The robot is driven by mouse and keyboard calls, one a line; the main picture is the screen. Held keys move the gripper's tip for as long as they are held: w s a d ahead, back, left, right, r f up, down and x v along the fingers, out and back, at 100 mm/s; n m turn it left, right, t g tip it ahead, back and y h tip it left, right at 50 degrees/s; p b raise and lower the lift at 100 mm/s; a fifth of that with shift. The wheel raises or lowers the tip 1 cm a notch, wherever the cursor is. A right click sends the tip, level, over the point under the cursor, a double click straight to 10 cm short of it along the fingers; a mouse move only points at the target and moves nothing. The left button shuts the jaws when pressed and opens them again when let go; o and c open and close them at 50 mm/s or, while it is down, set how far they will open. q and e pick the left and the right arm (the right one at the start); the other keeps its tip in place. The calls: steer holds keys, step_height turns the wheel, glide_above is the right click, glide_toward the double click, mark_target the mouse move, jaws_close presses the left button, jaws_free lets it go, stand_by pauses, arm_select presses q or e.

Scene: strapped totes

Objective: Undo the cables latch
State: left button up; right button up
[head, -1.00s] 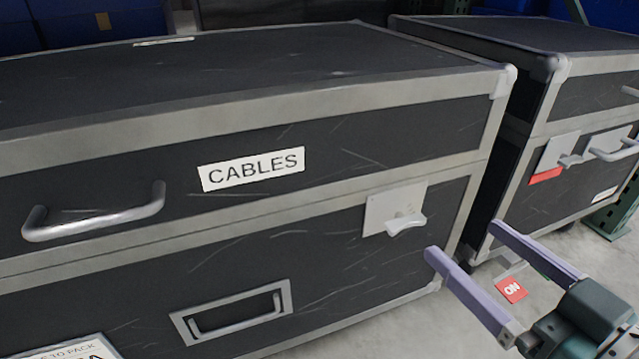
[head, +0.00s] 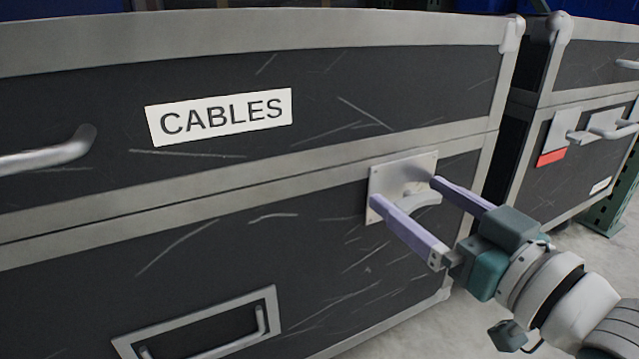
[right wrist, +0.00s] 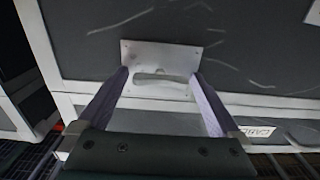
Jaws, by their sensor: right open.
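The cables case is a black case with grey metal edging and a white CABLES label (head: 218,115). Its latch (head: 403,180) is a pale square plate with a light handle, at the right of the front face across the lid seam. My right gripper (head: 404,191) is open at the latch, with one purple finger on each side of the handle. In the right wrist view the latch handle (right wrist: 161,78) lies between the two spread fingers (right wrist: 160,76). I cannot tell whether the fingers touch it. My left gripper is not in view.
A second black case (head: 590,85) with its own latch and a red tag (head: 551,157) stands to the right, across a narrow gap. A bar handle (head: 50,153) and a recessed handle (head: 205,328) are on the cables case front. Grey floor shows below.

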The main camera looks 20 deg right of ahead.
steer(key=shift+w, duration=0.1)
steer(key=shift+c, duration=0.2)
steer(key=c, duration=1.3)
